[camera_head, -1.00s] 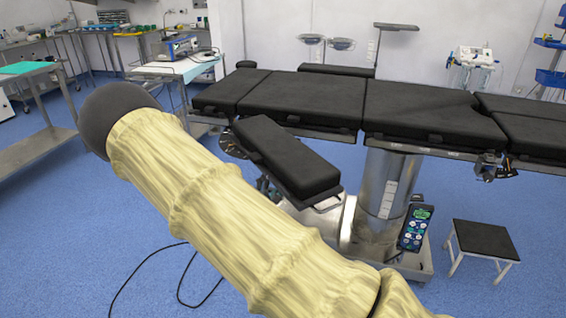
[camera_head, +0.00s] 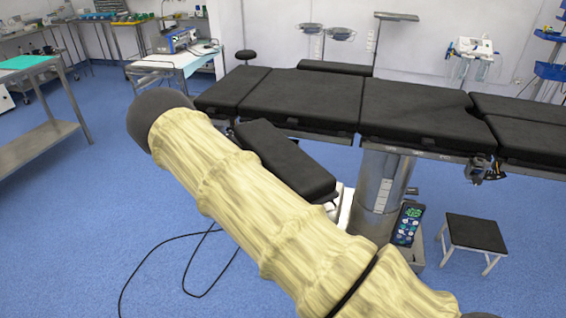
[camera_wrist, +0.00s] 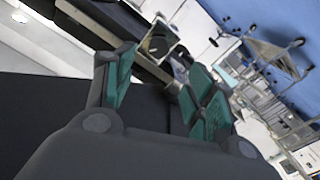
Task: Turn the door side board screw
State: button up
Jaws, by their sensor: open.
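The operating table (camera_head: 300,95) stands across the head view with black pads on a steel column. A black side board (camera_head: 285,158) angles off its near side, partly hidden behind my cream-covered arm. A metal clamp with a knob (camera_head: 480,168) sits on the table's near rail at the right. I cannot make out which part is the door side board screw. My gripper (camera_wrist: 163,82) shows in the wrist view with green pads spread apart and nothing between them. A small metal fitting (camera_wrist: 158,42) shows beyond the fingertips, at a dark edge. My gripper is not visible in the head view.
A black-topped step stool (camera_head: 475,233) stands at the right. A steel side table (camera_head: 40,140) is at the left, and an equipment table (camera_head: 170,60) stands behind. A black cable lies on the blue floor.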

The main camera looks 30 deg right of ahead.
jog(key=w+d+m+p, duration=0.3)
jog(key=w+d+m, duration=0.1)
jog(key=w+d, duration=0.3)
jog(key=shift+d+p, duration=0.3)
jog(key=shift+d, duration=0.45)
jog(key=shift+s+r, duration=0.1)
jog(key=shift+c, duration=0.5)
jog(key=c, duration=0.9)
